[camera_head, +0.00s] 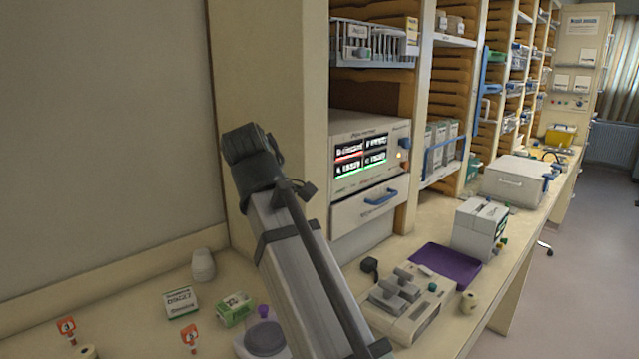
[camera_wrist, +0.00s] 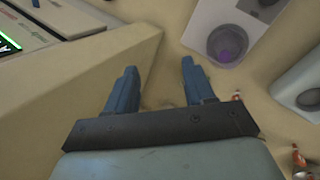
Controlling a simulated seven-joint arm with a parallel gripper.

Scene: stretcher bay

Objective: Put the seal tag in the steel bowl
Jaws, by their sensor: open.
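My gripper (camera_wrist: 157,72) is open in the wrist view, its two blue fingers apart with nothing between them. It is above the pale counter, beside a cream panel edge. I cannot surely pick out the seal tag; small red-orange numbered tags stand on the counter at the lower left, one at the far left (camera_head: 67,327) and one nearer the middle (camera_head: 189,336). A round grey dish (camera_head: 265,339) at the lower middle may be the steel bowl. It also shows in the wrist view (camera_wrist: 213,52), with a purple spot in it. My arm covers part of the counter there.
A white-green box (camera_head: 181,301), a green-white carton (camera_head: 234,309) and a pale rounded container (camera_head: 203,265) stand at left. A grey device (camera_head: 412,316), purple tray (camera_head: 443,267) and white box unit (camera_head: 480,229) are at right. A shelf upright (camera_head: 268,90) rises behind my arm.

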